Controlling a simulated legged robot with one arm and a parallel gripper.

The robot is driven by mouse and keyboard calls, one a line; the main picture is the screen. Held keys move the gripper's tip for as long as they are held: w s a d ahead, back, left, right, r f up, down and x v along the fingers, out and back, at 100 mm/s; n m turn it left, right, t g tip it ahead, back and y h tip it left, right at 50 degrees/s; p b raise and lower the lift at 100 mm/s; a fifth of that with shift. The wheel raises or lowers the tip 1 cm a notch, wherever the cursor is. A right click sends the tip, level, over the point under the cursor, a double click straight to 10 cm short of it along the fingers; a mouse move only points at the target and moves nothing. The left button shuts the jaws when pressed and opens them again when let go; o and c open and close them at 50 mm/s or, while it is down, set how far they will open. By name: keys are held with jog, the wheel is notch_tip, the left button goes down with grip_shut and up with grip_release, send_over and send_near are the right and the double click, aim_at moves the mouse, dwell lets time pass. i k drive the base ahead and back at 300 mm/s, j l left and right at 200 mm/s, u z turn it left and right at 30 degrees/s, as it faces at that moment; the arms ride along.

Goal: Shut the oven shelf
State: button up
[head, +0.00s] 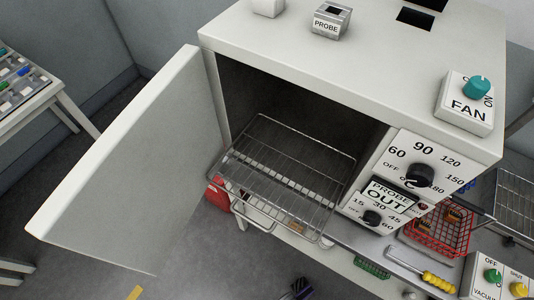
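The oven (300,38) is a white box with its door (125,165) swung wide open to the left. The oven shelf (285,175) is a wire rack, slid partly out of the dark opening. Its front edge, with a wire handle (252,218), sticks out past the oven front. The back of the shelf is still inside the cavity. My gripper cannot be made out in this view.
A control panel (418,172) with dials is right of the opening. A red wire basket (440,232) and a yellow-handled screwdriver (438,282) lie below right. A small dark object (298,289) at the bottom edge is unclear. Another table (25,90) stands far left.

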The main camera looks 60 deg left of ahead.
aim_at(236, 199)
jog(key=l+u, duration=0.1)
jog(key=u, duration=2.25)
jog(key=k+l+u, duration=0.1)
jog(key=k+u, duration=0.7)
jog(key=i+j, duration=0.05)
